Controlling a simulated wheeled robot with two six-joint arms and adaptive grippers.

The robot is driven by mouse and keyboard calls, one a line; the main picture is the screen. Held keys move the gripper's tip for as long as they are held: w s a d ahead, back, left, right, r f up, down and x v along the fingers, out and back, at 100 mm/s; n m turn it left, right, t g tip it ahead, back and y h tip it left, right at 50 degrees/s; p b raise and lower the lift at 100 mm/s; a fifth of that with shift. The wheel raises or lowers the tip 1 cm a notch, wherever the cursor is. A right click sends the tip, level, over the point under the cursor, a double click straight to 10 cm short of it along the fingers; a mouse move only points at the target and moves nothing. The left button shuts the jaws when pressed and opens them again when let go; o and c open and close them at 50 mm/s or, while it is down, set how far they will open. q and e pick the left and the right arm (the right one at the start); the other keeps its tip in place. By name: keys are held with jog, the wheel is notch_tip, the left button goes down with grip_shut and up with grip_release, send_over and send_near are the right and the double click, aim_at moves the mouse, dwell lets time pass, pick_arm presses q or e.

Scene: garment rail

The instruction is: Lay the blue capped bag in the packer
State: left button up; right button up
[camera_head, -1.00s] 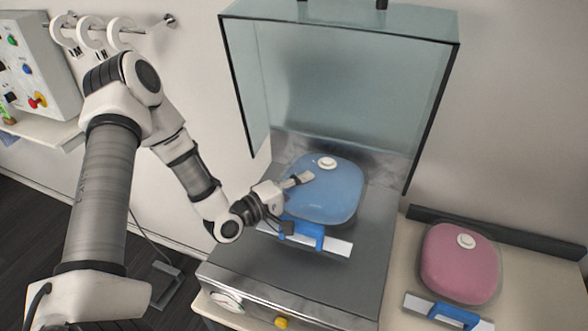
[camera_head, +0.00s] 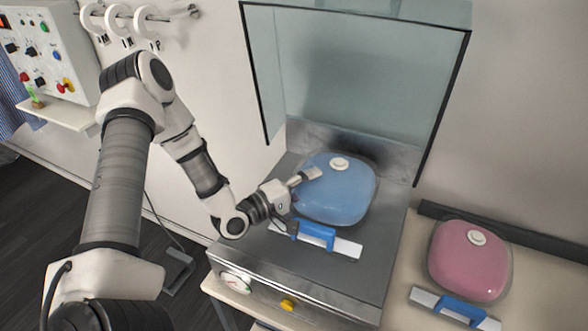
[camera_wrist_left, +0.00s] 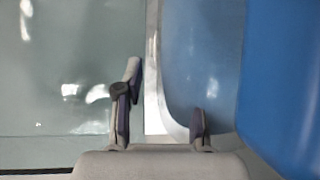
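The blue capped bag (camera_head: 336,190) lies flat on the metal bed of the packer (camera_head: 374,244), its white cap (camera_head: 339,163) facing up. A white bar with a blue handle (camera_head: 316,235) lies along the bag's front edge. The packer's glass lid (camera_head: 355,80) stands raised behind it. My left gripper (camera_head: 308,175) is over the left part of the bag, close to the cap. In the left wrist view my gripper's fingers (camera_wrist_left: 163,110) are apart, with the bag (camera_wrist_left: 200,60) beyond and beside them; whether they touch it I cannot tell. My right gripper is out of view.
A pink capped bag (camera_head: 468,262) lies on the side table at the right, with its own blue-handled bar (camera_head: 456,308) in front. A control panel (camera_head: 45,55) and white rings on a rail (camera_head: 120,20) are on the wall at left.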

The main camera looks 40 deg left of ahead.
pick_arm(q)
jog(key=v, duration=0.4)
jog(key=shift+s+a+r+p, duration=0.1)
jog(key=shift+s+a+p, duration=0.05)
jog(key=shift+a+p, duration=0.15)
jog(key=p+v, duration=0.3)
jog(key=v, duration=0.2)
jog(key=shift+s+r+p, duration=0.2)
jog(key=shift+s+p, duration=0.15)
jog(key=shift+s+f, duration=0.1)
jog(key=shift+s, duration=0.25)
jog(key=shift+s+a+f, duration=0.15)
jog(key=shift+s+f, duration=0.05)
jog(key=shift+s, duration=0.15)
jog(key=shift+w, duration=0.1)
